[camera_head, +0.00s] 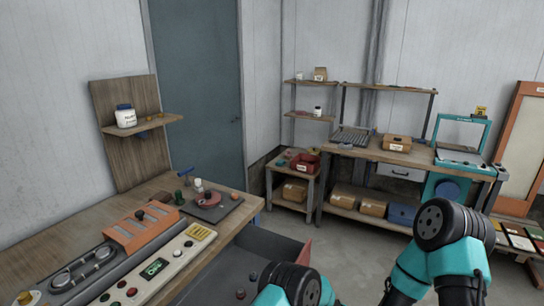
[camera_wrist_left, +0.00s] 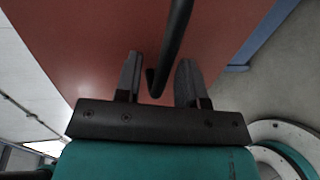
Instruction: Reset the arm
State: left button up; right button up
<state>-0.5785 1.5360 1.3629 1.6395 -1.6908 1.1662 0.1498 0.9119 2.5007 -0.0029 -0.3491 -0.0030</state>
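My left gripper (camera_wrist_left: 158,75) shows in the left wrist view. Its two dark fingers are apart, with a black bar handle (camera_wrist_left: 170,45) between them and gaps on both sides. The handle is in front of a red-brown drawer front (camera_wrist_left: 85,40). In the head view my left arm (camera_head: 290,287) reaches in at the bottom, by the pulled-out drawer (camera_head: 232,268); its gripper is hidden there. My right arm (camera_head: 450,245) is folded at the lower right, and its gripper is out of the picture.
A wooden bench (camera_head: 30,262) at left carries a control panel (camera_head: 150,262) with buttons and a grey pad (camera_head: 212,205). A shelf above holds a white jar (camera_head: 126,116). A workbench (camera_head: 365,152) with boxes stands at the back. Grey floor (camera_head: 345,240) lies clear between.

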pick_arm(q)
jog(key=shift+v, duration=1.65)
